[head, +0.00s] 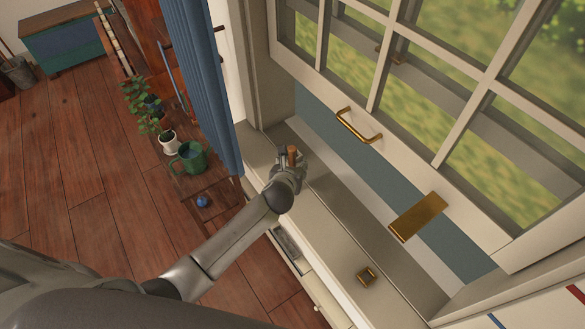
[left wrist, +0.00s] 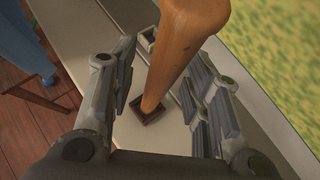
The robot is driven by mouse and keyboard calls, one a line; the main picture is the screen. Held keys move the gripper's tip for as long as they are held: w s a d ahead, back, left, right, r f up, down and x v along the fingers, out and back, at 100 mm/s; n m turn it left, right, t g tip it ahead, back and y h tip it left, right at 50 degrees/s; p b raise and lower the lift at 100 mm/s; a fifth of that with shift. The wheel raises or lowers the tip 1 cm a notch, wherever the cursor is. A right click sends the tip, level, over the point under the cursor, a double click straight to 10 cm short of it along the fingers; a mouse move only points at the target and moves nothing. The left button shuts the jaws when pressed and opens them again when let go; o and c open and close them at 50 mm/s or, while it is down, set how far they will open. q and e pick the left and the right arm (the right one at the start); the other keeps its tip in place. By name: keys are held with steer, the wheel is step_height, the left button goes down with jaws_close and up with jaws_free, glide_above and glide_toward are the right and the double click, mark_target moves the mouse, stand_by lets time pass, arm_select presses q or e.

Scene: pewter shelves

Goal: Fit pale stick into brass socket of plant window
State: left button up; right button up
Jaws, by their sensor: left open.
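An orange-brown wooden stick (left wrist: 182,45) stands in a small dark brown square socket (left wrist: 147,111) on the window sill in the left wrist view. Its upper part (head: 292,153) shows in the head view. My left gripper (head: 290,162) is open, with a finger on either side of the stick and gaps visible between them. A small brass socket (head: 367,275) sits on the sill, to the right and nearer in the head view. I see no clearly pale stick. My right gripper is not in view.
A blue curtain (head: 200,80) hangs at the sill's left. An open drawer (head: 290,245) lies below the sill. A green watering can (head: 188,158) and potted plants stand further left.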

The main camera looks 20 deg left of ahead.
arm_select(q)
steer(key=c, duration=0.9)
jaws_close()
steer(key=shift+r, duration=0.15)
